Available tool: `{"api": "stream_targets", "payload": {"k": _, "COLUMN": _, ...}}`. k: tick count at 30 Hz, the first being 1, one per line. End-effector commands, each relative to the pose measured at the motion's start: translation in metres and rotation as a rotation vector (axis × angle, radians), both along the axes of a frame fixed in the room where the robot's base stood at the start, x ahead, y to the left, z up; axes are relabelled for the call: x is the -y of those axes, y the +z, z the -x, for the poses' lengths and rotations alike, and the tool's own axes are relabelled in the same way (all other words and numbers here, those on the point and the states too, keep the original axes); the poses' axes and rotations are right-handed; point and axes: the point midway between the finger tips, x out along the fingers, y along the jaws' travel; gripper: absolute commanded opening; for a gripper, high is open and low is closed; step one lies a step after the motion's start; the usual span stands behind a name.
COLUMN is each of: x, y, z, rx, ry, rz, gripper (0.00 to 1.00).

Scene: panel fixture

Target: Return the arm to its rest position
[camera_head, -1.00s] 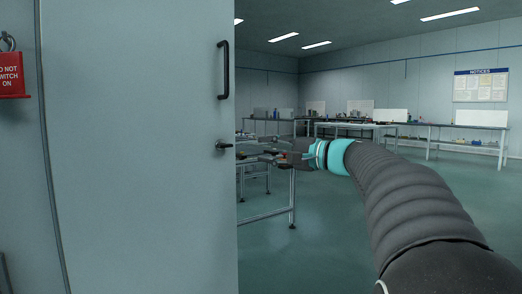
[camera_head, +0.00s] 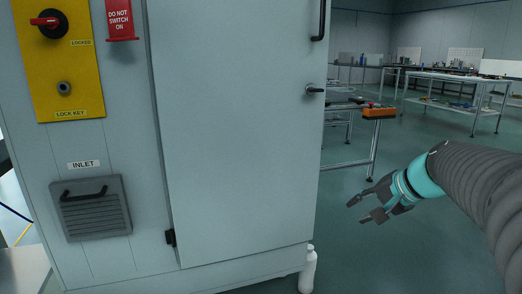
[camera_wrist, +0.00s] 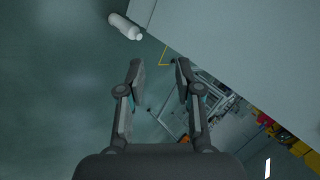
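My gripper (camera_head: 365,209) is at the lower right of the head view, on my arm in its dark ribbed sleeve with a teal band. Its fingers are apart with nothing between them. The wrist view also shows my gripper (camera_wrist: 160,75) with both fingers spread and empty, above the floor beside the cabinet. The gripper is to the right of the grey cabinet door (camera_head: 235,130) and apart from it. The door looks closed, with a black lever handle (camera_head: 314,90) at its right edge.
A white bottle (camera_head: 308,270) stands on the floor by the cabinet's lower right corner. A yellow panel (camera_head: 58,90) with a red switch and a red tag (camera_head: 120,18) are on the left. Workbenches (camera_head: 455,80) stand behind.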

Motion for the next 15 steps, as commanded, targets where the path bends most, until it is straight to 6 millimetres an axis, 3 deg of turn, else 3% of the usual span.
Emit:
{"api": "stream_targets", "payload": {"k": 1, "x": -0.010, "y": -0.007, "z": 0.024, "rx": -0.035, "ry": 0.039, "rz": 0.080, "gripper": 0.34}}
{"api": "stream_targets", "payload": {"k": 6, "x": -0.026, "y": -0.038, "z": 0.103, "rx": -0.126, "ry": 0.192, "rz": 0.372, "gripper": 0.34}}
{"api": "stream_targets", "payload": {"k": 12, "x": -0.038, "y": -0.050, "z": 0.177, "rx": -0.141, "ry": 0.375, "rz": 0.645, "gripper": 0.34}}
{"api": "stream_targets", "payload": {"k": 15, "x": -0.046, "y": -0.047, "z": 0.202, "rx": -0.118, "ry": 0.446, "rz": 0.726, "gripper": 0.34}}
